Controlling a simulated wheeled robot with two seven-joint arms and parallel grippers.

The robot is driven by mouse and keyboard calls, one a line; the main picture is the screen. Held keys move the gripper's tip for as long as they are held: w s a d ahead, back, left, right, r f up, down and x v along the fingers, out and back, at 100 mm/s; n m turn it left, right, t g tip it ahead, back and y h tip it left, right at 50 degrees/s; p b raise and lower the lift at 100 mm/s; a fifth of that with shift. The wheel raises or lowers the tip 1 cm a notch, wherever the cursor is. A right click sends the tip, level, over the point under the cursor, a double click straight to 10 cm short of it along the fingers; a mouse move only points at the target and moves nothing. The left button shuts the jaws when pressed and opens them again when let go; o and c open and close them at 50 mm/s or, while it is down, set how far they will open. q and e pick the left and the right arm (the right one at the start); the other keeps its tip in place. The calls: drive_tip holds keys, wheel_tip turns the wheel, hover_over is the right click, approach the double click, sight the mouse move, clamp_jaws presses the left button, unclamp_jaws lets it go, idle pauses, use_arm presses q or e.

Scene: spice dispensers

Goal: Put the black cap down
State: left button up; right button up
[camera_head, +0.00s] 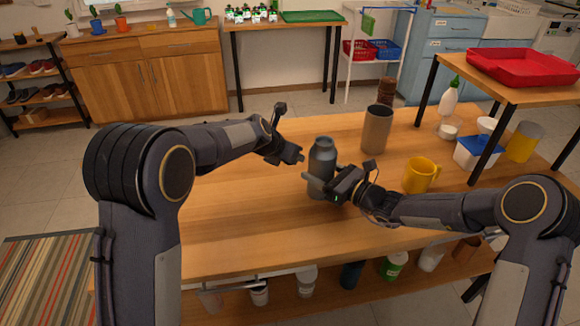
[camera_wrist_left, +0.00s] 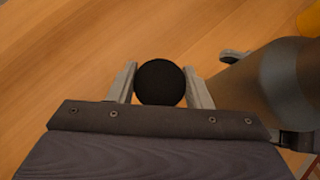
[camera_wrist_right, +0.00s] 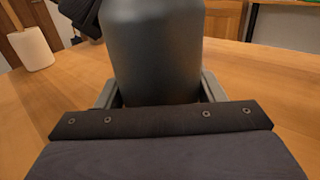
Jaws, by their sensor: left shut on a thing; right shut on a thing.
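The round black cap (camera_wrist_left: 160,82) is between the fingers of my left gripper (camera_wrist_left: 160,88), which is shut on it. In the head view the left gripper (camera_head: 296,158) is just left of the dark grey bottle (camera_head: 322,155), and the cap cannot be made out there. The bottle stands upright on the wooden table (camera_head: 225,215). My right gripper (camera_head: 318,187) is shut around the bottle's body, which fills the middle of the right wrist view (camera_wrist_right: 155,50). I cannot tell whether the cap touches the table.
A tall grey-brown cylinder (camera_head: 376,130) stands behind and right of the bottle. A yellow mug (camera_head: 421,175) is further right. The table is clear left of the bottle and toward its front edge. A side table with a red tray (camera_head: 525,70) is at the right.

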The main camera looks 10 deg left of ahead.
use_arm(q)
drive_tip(key=shift+r, duration=1.85)
drive_tip(key=shift+r, duration=0.1)
wheel_tip(320, 180, down, 10)
drive_tip(key=o, duration=1)
drive_tip(key=shift+c, duration=0.2)
drive_tip(key=shift+r, duration=0.1)
drive_tip(key=v, duration=1.2)
